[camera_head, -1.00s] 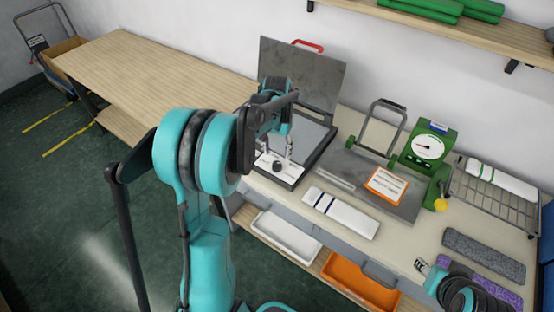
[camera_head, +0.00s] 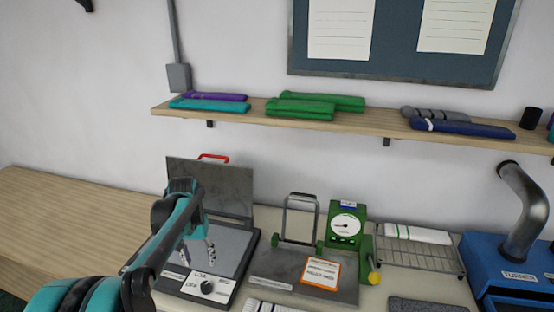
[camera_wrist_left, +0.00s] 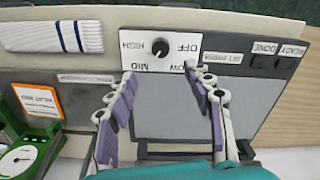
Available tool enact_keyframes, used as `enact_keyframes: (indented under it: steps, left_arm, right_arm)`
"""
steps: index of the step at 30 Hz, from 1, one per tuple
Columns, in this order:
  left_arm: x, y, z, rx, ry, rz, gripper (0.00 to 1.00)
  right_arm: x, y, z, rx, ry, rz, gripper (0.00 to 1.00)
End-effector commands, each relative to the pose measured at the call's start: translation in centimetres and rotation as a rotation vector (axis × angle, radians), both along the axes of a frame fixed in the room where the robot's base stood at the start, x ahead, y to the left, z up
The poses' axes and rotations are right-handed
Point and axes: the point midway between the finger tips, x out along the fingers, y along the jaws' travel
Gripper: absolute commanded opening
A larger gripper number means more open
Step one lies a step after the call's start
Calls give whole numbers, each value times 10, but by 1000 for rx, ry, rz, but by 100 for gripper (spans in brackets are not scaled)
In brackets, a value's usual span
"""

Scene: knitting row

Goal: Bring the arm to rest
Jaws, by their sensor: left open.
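My left arm (camera_head: 170,245) comes in from the lower left in the head view. Its gripper (camera_head: 198,250) is open and empty, over the grey plate of the press (camera_head: 238,245), whose lid (camera_head: 226,188) stands raised at the back. In the left wrist view the two fingers (camera_wrist_left: 160,80) stand apart with nothing between them. Below them are the press's plate (camera_wrist_left: 180,115) and white control panel with a black knob (camera_wrist_left: 160,48). Whether the fingers touch the press cannot be told. My right gripper is not in view.
Right of the press stand a flat grey plate with a handle (camera_head: 303,220), a green dial scale (camera_head: 346,226) and a wire rack (camera_head: 420,252). A striped white roll (camera_wrist_left: 52,37) lies near the press. A shelf (camera_head: 240,115) holds folded knits. The wooden table (camera_head: 70,215) at left is bare.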

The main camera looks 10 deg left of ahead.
Motion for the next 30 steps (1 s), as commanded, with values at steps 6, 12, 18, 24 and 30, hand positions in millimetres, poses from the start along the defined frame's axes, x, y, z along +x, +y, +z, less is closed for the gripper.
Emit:
enact_keyframes:
  steps: [6,12,18,24,30]
  left_arm:
    - [-29,-35,22,25,-95,-34,52]
    - [-80,-83,38,53,-258,-83,52]
    - [-133,-122,31,64,-422,-129,52]
    - [-171,-146,12,60,-554,-164,52]
    - [-184,-154,2,55,-611,-177,52]
  right_arm:
    - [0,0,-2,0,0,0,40]
    - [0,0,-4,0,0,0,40]
    - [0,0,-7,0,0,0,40]
    - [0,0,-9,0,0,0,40]
    - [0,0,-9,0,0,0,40]
